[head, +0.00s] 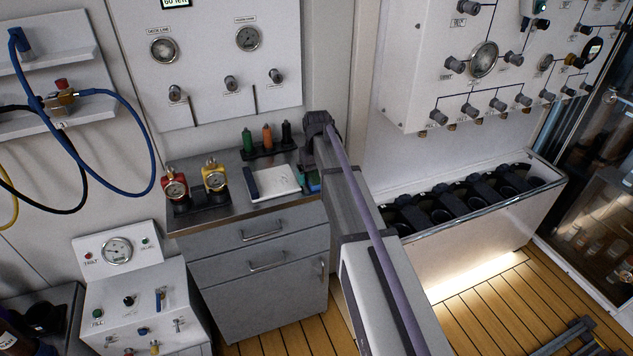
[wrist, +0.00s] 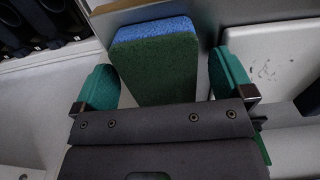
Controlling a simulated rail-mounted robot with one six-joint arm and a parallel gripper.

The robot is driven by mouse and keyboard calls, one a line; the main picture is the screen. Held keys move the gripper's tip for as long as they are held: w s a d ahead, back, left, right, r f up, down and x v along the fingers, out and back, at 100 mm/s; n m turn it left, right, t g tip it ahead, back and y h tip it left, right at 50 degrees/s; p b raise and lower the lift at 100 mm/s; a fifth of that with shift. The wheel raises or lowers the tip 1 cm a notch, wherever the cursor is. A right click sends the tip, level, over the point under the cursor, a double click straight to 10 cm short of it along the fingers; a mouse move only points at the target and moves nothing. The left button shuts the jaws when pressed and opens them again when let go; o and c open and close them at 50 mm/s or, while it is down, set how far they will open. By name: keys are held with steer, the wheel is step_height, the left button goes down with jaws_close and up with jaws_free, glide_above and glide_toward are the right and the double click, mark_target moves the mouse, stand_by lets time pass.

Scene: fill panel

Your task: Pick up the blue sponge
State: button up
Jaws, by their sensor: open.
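The blue sponge (wrist: 152,62) shows in the wrist view as a block with a blue edge and a dark green broad face. It lies between the two teal fingertips of my gripper (wrist: 163,82), which are spread apart. The sponge's near end is hidden behind the gripper body. In the head view a small blue and green patch, seemingly the sponge (head: 313,183), shows at the right end of the steel counter (head: 225,208), below my wrist.
A white tray with a dark blue item (head: 272,182) lies left of the sponge. Green, orange and black bottles (head: 266,138) stand in a rack behind. Red and yellow gauges (head: 214,178) stand at the counter's left. A trough of black holders (head: 470,198) is to the right.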

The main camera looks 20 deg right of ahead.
steer(key=shift+r, duration=0.1)
steer(key=c, duration=1)
